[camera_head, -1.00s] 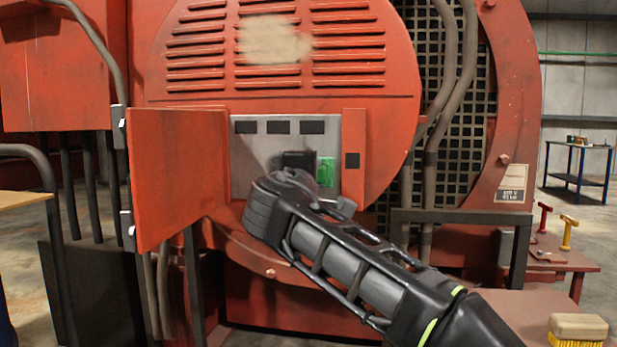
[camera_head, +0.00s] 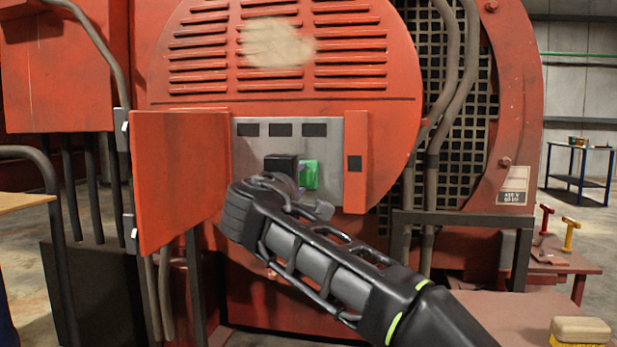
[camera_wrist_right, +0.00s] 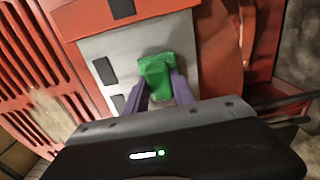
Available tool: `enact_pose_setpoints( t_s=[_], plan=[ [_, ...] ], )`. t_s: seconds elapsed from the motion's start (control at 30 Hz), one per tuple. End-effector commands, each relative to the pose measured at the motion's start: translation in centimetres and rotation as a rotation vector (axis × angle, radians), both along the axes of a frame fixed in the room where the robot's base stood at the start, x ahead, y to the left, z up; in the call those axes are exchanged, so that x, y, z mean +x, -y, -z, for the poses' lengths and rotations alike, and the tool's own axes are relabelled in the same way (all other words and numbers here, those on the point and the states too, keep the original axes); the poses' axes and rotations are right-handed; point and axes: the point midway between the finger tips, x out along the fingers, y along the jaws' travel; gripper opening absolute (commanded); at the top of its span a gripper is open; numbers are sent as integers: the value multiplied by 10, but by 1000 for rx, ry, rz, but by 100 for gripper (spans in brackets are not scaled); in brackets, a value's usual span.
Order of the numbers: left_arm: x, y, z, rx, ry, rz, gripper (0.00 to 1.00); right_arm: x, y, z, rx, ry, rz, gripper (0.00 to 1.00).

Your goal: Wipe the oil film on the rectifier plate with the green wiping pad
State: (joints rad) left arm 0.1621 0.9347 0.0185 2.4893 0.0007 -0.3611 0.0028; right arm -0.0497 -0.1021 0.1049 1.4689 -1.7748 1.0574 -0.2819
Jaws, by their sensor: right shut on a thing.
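The green wiping pad (camera_head: 309,174) is held at the grey rectifier plate (camera_head: 329,150), inside the opening of the red housing. My right gripper (camera_head: 302,173) is shut on the pad, its dark body partly in front of the plate. In the right wrist view the two purple fingers (camera_wrist_right: 159,88) grip the green pad (camera_wrist_right: 155,69) from both sides, over the grey plate (camera_wrist_right: 125,50). I cannot tell whether the pad touches the plate. No oil film can be made out clearly; my arm hides the plate's lower part. My left gripper is not in view.
A red door (camera_head: 178,178) stands open left of the plate. Hoses (camera_head: 440,120) and a dark grille (camera_head: 466,165) lie to the right. A yellow-and-beige brush (camera_head: 580,330) and red and yellow handled items (camera_head: 570,233) sit lower right. A blue table (camera_head: 580,165) stands behind.

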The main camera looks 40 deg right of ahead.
Motion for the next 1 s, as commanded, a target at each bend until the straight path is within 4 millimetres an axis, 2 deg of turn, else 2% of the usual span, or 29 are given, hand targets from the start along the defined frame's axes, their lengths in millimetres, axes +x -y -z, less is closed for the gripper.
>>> enact_pose_setpoints(
  t_s=[0.4, 0.8, 1.0],
  plan=[
    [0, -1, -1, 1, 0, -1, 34, 3, -2, 0, -1, -1, -1, 0],
    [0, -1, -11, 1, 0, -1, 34, 27, -21, -2, 0, -1, -1, 0],
    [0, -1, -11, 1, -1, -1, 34, 29, -23, -1, -1, 1, 1, 0]
  ],
)
